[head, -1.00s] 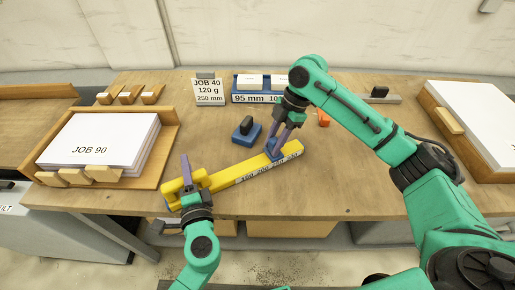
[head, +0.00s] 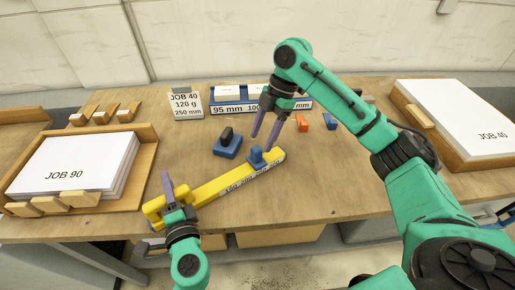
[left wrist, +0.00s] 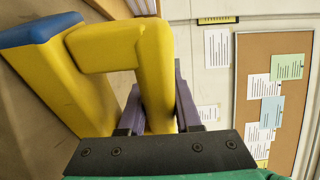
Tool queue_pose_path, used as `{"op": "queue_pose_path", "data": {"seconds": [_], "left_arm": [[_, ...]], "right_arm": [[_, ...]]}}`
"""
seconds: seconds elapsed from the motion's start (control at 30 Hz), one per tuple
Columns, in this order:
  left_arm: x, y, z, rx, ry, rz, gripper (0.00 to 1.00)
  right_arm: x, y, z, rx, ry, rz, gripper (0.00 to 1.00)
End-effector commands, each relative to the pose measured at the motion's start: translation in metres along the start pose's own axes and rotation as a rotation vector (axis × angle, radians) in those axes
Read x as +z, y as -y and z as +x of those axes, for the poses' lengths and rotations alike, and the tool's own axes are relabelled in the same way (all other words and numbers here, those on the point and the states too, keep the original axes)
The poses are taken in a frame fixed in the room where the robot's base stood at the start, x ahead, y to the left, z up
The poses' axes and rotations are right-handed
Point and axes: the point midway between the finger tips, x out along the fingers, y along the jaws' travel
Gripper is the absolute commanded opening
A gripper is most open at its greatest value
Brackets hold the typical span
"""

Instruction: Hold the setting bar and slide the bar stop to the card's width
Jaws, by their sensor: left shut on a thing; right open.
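The yellow setting bar (head: 215,190) lies slantwise on the table near the front edge, with printed numbers along its side. My left gripper (head: 172,195) is shut on the handle at its left end; the yellow handle (left wrist: 155,75) also shows between the fingers in the left wrist view. The blue bar stop (head: 257,160) sits on the bar toward its right end, near the number marks. My right gripper (head: 265,138) is open, its fingertips just above the stop and apart from it. The job card (head: 187,105) reads JOB 40, 120 g, 250 mm and stands at the back.
A blue rack (head: 232,107) labelled 95 mm stands at the back. A blue block with a dark knob (head: 227,145) and an orange piece (head: 302,122) lie near the bar. Paper trays stand left (head: 150,150) and right (head: 420,130). Small wooden pieces (head: 102,117) sit back left.

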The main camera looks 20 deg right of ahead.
Motion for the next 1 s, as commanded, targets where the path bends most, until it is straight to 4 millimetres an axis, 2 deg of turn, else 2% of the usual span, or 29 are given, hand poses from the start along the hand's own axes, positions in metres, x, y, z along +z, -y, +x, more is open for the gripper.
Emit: {"op": "queue_pose_path", "data": {"seconds": [0.1, 0.27, 0.67, 0.7, 0.77, 1.0], "left_arm": [[0.000, -0.003, 0.000, 0.005, -0.001, 0.002, 0.00], [0.000, -0.003, -0.001, 0.005, -0.002, 0.002, 0.00], [-0.001, -0.003, -0.001, 0.005, -0.003, 0.002, 0.00], [-0.001, -0.001, 0.000, 0.002, -0.002, -0.002, 0.48], [-0.001, -0.001, 0.000, 0.002, -0.002, -0.002, 0.67], [0.000, -0.002, -0.001, 0.004, -0.002, 0.003, 0.67]], "right_arm": [[0.000, -0.001, -0.033, 0.004, -0.001, 0.000, 0.65], [0.000, 0.000, -0.060, 0.001, -0.001, -0.001, 0.65], [0.001, 0.001, -0.065, 0.000, -0.001, 0.000, 0.65], [0.001, 0.001, -0.065, 0.000, -0.001, 0.000, 0.65], [0.001, 0.001, -0.065, 0.000, -0.001, 0.000, 0.65], [0.001, 0.001, -0.065, 0.000, -0.001, 0.000, 0.65]]}}
